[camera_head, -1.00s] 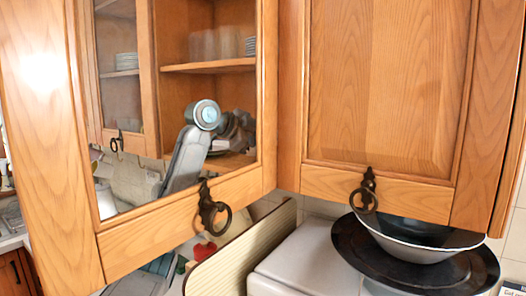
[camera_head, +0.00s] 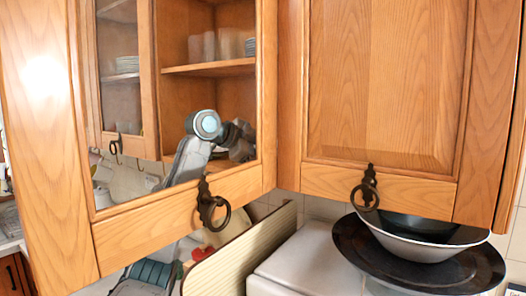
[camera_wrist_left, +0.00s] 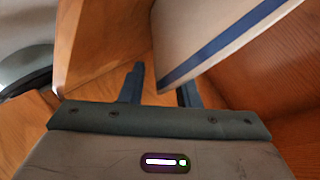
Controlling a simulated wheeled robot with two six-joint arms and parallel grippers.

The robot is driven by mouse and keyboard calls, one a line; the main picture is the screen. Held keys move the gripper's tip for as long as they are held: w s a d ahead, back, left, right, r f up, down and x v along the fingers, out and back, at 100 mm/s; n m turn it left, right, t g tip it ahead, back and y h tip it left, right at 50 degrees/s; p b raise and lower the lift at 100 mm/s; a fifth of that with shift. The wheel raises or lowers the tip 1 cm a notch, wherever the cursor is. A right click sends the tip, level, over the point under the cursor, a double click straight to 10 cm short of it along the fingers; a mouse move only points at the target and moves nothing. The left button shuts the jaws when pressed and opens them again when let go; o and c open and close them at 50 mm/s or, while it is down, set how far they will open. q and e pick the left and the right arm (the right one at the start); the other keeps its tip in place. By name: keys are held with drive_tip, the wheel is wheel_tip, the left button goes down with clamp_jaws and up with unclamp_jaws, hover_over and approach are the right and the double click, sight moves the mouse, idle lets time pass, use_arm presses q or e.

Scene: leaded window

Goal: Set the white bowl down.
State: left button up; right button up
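A white piece of ware with a blue band, apparently the white bowl (camera_wrist_left: 210,30), shows tilted in the left wrist view, its banded edge close to my fingers. My left gripper (camera_wrist_left: 160,90) has its two dark fingers apart. The bowl covers part of the right finger, and a narrow gap shows beside the left one. I cannot tell whether the fingers clamp it. In the head view my left gripper (camera_head: 238,140) is dark and blurred behind the glass door, by the cabinet's lower part. The bowl is not clear there. My right gripper is out of view.
The glass cabinet door (camera_head: 165,212) stands between the head camera and my arm. A shelf (camera_head: 210,68) with glasses and stacked plates is above my gripper. Wooden walls (camera_wrist_left: 100,40) are close around it. Another white bowl (camera_head: 415,247) rests on a black round plate (camera_head: 352,255) at right.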

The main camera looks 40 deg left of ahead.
use_arm(q)
drive_tip(key=shift+s+a+r, duration=0.1)
drive_tip(key=shift+s+r, duration=0.05)
drive_tip(key=b+v, duration=0.4)
drive_tip(key=v, duration=0.7)
drive_tip(key=shift+s+r, duration=0.15)
drive_tip(key=shift+s, duration=0.2)
